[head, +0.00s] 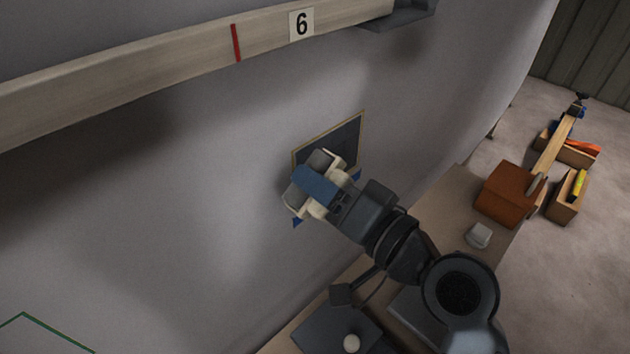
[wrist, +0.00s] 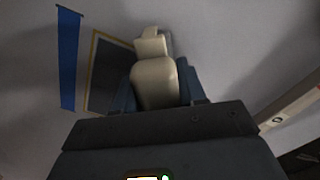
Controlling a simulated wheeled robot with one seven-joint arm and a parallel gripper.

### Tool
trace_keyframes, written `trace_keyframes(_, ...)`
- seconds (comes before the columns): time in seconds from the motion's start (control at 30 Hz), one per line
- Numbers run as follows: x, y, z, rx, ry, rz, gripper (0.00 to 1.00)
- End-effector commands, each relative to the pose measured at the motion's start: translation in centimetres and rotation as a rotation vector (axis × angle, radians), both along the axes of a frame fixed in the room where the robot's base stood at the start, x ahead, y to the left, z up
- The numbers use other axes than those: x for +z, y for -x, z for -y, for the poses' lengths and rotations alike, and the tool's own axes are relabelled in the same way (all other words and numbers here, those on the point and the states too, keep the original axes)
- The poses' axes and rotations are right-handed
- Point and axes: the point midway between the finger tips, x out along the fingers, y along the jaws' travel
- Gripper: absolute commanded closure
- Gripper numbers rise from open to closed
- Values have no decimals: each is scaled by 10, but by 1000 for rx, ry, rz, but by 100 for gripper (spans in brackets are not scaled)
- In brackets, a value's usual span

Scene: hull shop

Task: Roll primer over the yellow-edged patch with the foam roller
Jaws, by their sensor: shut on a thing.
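The yellow-edged patch (head: 345,140) is a dark rectangle on the grey hull wall. Its lower left part is hidden behind my gripper (head: 318,186). The patch also shows at the left in the wrist view (wrist: 104,78). My gripper is shut on the foam roller, whose cream part (wrist: 154,80) shows between the blue fingers in the wrist view. In the head view, cream and grey parts of the roller (head: 319,162) stick out on both sides of the gripper. The roller is over or right beside the patch; I cannot tell whether it touches the wall.
Blue tape (wrist: 68,58) is on the wall beside the patch. A wooden beam (head: 180,45) marked 6 runs above. At the right, a bench (head: 445,205) holds a brown box (head: 508,192) and a pale cup-like thing (head: 478,235). A dark tray (head: 325,325) lies below.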

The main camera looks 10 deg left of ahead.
Motion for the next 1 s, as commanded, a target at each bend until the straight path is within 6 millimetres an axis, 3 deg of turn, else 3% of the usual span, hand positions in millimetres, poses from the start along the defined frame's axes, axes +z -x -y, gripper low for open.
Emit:
trace_keyframes(0.3, 0, 1, 2, 0, -1, 1, 86)
trace_keyframes(0.73, 1, 27, 36, -2, -1, 1, 86)
trace_keyframes(1.0, 2, 31, 40, 0, -1, 1, 86)
